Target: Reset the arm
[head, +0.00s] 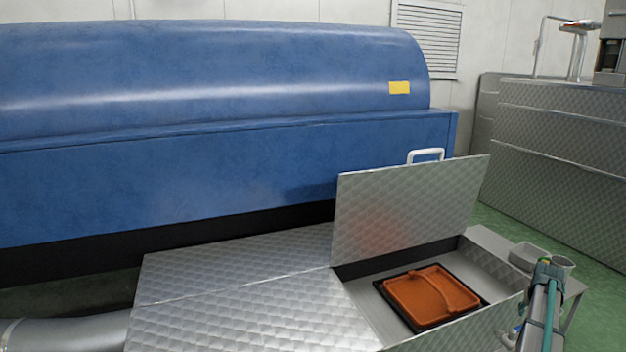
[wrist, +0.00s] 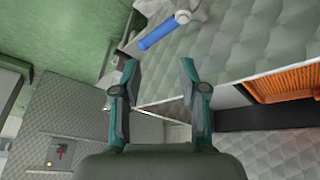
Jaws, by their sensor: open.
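My gripper (wrist: 158,72) is open in the wrist view. Its two teal-and-dark fingers stand apart with nothing between them. In the head view, a dark and teal part of my arm shows at the lower right, beside the open steel box; the fingertips cannot be made out there. Beyond the fingers in the wrist view, a blue-handled metal part (wrist: 157,32) sits on the quilted steel face, apart from the fingers.
A steel box lid (head: 405,210) with a white handle (head: 426,155) stands open. An orange tray (head: 420,302) lies inside the box in a black frame. A blue machine (head: 230,180) stands behind. Steel containers (head: 525,256) stand at the right. Green floor is clear farther right.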

